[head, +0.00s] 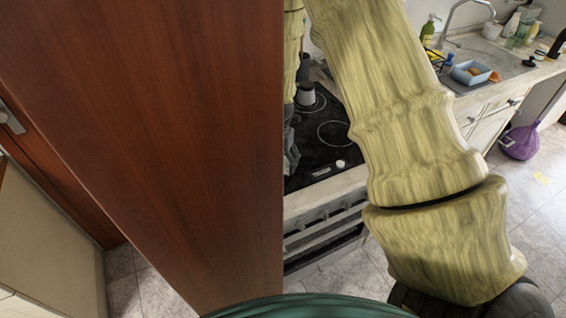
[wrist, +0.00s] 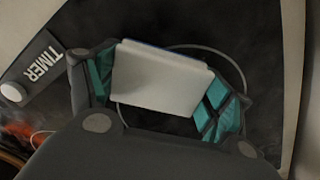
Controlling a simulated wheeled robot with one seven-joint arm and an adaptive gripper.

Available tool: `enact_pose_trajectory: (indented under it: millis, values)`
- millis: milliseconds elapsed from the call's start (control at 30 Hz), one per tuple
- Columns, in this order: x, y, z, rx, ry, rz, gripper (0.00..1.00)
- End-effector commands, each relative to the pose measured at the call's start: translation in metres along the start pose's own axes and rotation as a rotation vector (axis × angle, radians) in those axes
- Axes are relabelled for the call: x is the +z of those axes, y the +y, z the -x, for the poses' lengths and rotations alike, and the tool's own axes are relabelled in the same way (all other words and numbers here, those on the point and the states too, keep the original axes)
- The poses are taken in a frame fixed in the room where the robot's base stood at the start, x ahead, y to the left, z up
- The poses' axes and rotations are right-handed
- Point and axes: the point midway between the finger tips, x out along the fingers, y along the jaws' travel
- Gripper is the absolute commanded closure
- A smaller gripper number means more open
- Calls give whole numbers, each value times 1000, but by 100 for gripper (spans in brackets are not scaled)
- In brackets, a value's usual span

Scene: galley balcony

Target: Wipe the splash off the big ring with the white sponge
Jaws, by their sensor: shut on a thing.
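The white sponge (wrist: 160,82) is a pale block with a thin blue edge at its top in the wrist view. My gripper (wrist: 162,88) is shut on it, with teal pads at its left and right sides. The sponge is over a thin pale ring (wrist: 215,50) on the black cooktop (wrist: 255,60); I cannot tell if it touches the surface. In the head view, rings show on the cooktop (head: 318,158), and a dark part of my gripper shows beside the wooden panel, its tips hidden. I cannot make out the splash; the sponge and gripper cover part of the ring.
A reddish-brown panel (head: 170,130) blocks much of the head view. A grey pot (head: 306,92) stands at the cooktop's back. A strip marked TIMER (wrist: 40,65) and an orange-red patch (wrist: 18,128) lie left in the wrist view. A sink with a blue tub (head: 470,73) is right.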

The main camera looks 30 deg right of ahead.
Motion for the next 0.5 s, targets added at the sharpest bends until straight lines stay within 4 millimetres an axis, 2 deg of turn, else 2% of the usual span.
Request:
enact_pose_trajectory:
  millis: [167,500]
  values:
    - [0,-6,0,0,0,0,44]
    - [0,-4,0,0,-1,-1,44]
